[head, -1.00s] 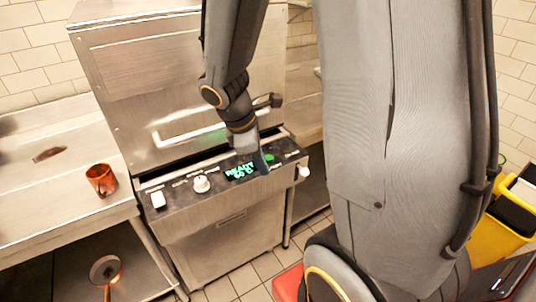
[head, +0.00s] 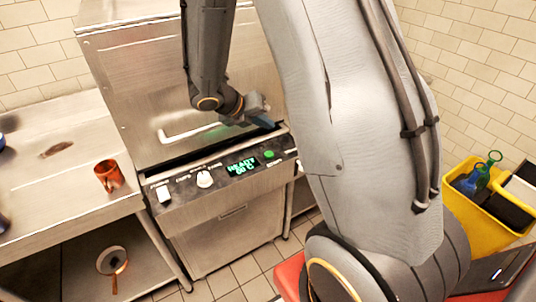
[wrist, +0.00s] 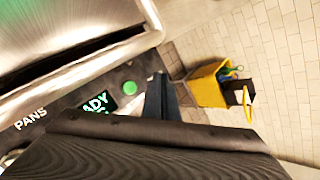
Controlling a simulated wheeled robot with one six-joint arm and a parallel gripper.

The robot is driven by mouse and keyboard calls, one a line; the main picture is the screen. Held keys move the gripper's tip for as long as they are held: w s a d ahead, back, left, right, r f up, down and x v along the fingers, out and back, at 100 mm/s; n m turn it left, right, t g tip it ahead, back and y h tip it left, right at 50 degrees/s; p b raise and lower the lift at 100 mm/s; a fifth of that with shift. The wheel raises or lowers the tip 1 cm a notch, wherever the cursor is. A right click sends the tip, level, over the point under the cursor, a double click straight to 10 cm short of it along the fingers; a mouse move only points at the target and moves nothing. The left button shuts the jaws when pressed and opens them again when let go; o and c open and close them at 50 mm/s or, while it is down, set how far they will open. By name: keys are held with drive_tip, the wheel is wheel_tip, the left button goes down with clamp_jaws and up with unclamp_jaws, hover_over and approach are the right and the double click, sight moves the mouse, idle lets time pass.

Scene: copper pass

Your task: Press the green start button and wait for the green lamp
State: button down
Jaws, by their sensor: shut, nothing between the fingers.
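In the wrist view the button (wrist: 129,87) shows uncovered beside the display (wrist: 98,103). My gripper (head: 268,123) is shut and empty, tilted above the panel and apart from the button; its fingers also show in the wrist view (wrist: 158,82). I cannot make out a lit green lamp; a faint green glow shows on the machine's front behind the handle.
A copper mug (head: 109,175) stands on the left counter, a copper pan (head: 112,262) on the shelf below. A yellow bin (head: 487,206) with bottles stands right. A red object (head: 288,275) lies low in front.

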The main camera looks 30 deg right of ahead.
drive_tip(key=b, duration=0.7)
hover_over(266, 155)
wheel_tip(266, 155, down, 8)
drive_tip(key=shift+r, duration=0.2)
drive_tip(key=shift+f, duration=0.6)
idle(1.1)
drive_tip(key=shift+f, duration=0.4)
drive_tip(key=shift+f+b, duration=0.5)
idle(0.7)
drive_tip(key=shift+s+r, duration=0.1)
drive_tip(key=shift+r+p, duration=0.85)
drive_tip(key=shift+p, duration=0.1)
